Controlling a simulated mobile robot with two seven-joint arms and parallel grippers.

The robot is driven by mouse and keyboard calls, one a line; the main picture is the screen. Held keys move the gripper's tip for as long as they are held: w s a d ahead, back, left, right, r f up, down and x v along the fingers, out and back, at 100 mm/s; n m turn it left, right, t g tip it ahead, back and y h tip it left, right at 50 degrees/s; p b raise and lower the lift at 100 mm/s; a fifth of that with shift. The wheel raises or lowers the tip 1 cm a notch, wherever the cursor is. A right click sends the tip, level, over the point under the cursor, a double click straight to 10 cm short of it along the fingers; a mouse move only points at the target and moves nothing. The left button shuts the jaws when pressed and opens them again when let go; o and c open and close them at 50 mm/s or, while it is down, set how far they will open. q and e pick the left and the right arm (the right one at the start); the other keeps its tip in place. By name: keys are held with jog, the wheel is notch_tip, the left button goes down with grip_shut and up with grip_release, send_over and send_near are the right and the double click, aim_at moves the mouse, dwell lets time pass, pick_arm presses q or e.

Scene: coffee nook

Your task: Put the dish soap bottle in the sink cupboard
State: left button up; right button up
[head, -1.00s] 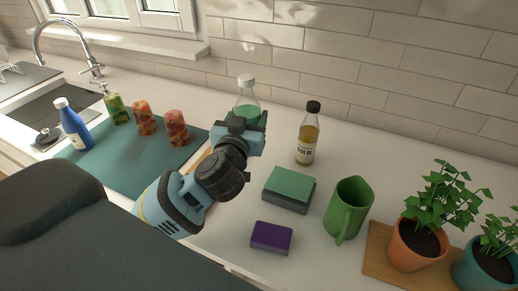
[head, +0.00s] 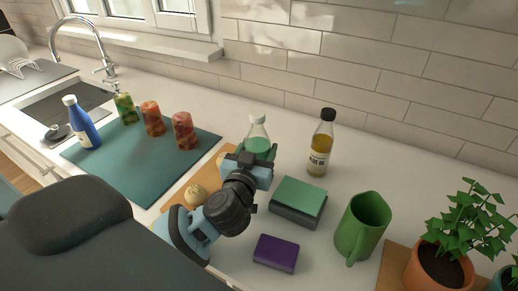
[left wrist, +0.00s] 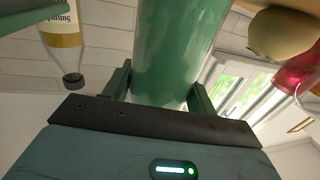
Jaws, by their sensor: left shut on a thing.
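The bottle of green liquid with a clear neck and pale cap, which I take as the dish soap bottle (head: 257,134), is in my left gripper (head: 253,163). In the left wrist view the green bottle (left wrist: 177,50) stands between both fingers, which are shut on it. In the head view the gripper hides its lower part, so I cannot tell if it touches the counter. The sink (head: 65,106) is at the far left. A white cabinet front (head: 32,155) shows below the counter edge near it; no cupboard interior shows. My right gripper is not in view.
An oil bottle (head: 320,145) stands just right of the held bottle. A green-topped block (head: 298,199), purple sponge (head: 275,253) and green mug (head: 361,228) are nearby. Left are a teal mat (head: 120,170), several patterned jars (head: 185,131), a blue bottle (head: 82,125) and a round tan item (head: 195,195).

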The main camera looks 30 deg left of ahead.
pick_arm(q)
jog(key=shift+r, duration=0.1)
jog(key=o, duration=1.3)
